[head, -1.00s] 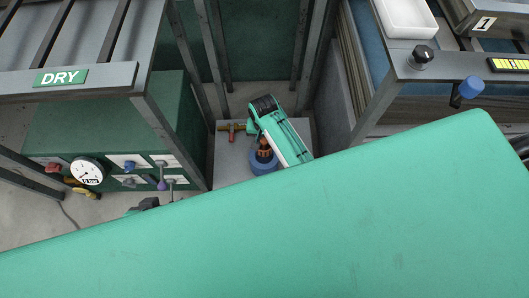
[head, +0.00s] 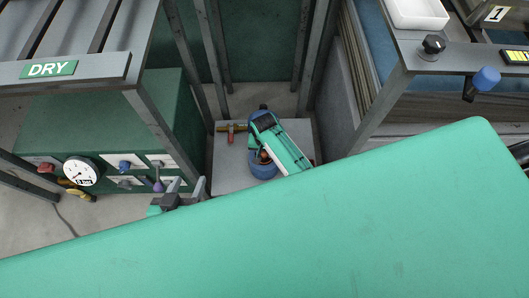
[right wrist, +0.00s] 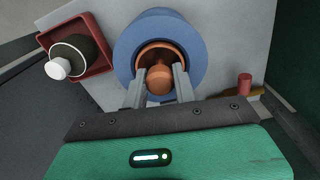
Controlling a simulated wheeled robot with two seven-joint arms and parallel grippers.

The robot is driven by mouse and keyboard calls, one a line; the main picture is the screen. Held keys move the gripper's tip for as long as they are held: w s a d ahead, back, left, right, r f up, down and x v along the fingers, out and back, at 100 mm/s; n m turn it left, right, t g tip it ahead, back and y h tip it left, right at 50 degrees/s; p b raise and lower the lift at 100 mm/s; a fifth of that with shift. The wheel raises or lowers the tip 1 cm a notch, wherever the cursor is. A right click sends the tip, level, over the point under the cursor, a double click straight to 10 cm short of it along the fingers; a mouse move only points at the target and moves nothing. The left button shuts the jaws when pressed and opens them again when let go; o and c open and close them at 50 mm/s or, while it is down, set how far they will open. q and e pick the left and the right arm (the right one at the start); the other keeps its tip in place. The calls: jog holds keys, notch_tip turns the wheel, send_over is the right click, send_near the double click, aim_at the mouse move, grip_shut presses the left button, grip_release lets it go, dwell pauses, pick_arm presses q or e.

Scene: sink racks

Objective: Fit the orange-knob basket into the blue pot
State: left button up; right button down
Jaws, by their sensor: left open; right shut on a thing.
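The blue pot (head: 262,171) stands on the grey slab at the centre of the head view. In the right wrist view the pot (right wrist: 128,48) is a thick blue ring. The orange-knob basket (right wrist: 159,56) shows inside that ring, its knob between the fingers; its depth in the pot is unclear. My right gripper (right wrist: 160,82) is shut on the knob, over the pot. In the head view its body hides most of the basket (head: 264,157). My left gripper (head: 184,193) is open and empty, left of the slab, partly hidden by my green body.
A red square holder (right wrist: 95,66) with a dark, white-knobbed piece (right wrist: 64,62) stands beside the pot. A red-handled fitting (head: 231,128) lies on the slab (head: 228,172). The DRY rack (head: 100,72) is at left, a counter (head: 400,62) at right. A blue part (head: 255,117) shows behind my right gripper.

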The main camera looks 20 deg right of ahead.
jog(key=shift+f, duration=0.1)
jog(key=c, duration=1.1)
grip_release()
pick_arm(q)
jog(key=shift+d, duration=0.1)
jog(key=shift+r, duration=0.1)
pick_arm(e)
jog(key=shift+r, duration=0.3)
notch_tip(320, 180, up, 11)
jog(key=p, duration=0.4)
pick_arm(q)
jog(key=s+a+g+y, duration=0.3)
jog(key=a+g, duration=0.2)
jog(key=a, duration=0.3)
jog(key=shift+s+g, duration=0.15)
jog(key=shift+g, duration=0.15)
pick_arm(e)
jog(key=s+d+r+n+t, duration=0.1)
jog(key=s+r+n+t, duration=0.1)
jog(key=s+r, duration=0.4)
jog(key=s+d+r+n+t+y, duration=0.1)
jog(key=s+r+n+t, duration=0.1)
jog(key=s+r, duration=0.4)
jog(key=s+d+r+n+t+y, duration=0.1)
jog(key=s+r+n+t, duration=0.1)
jog(key=s+r, duration=0.5)
jog(key=shift+s+d+r+n, duration=0.15)
jog(key=shift+s+n, duration=0.2)
jog(key=shift+n, duration=0.25)
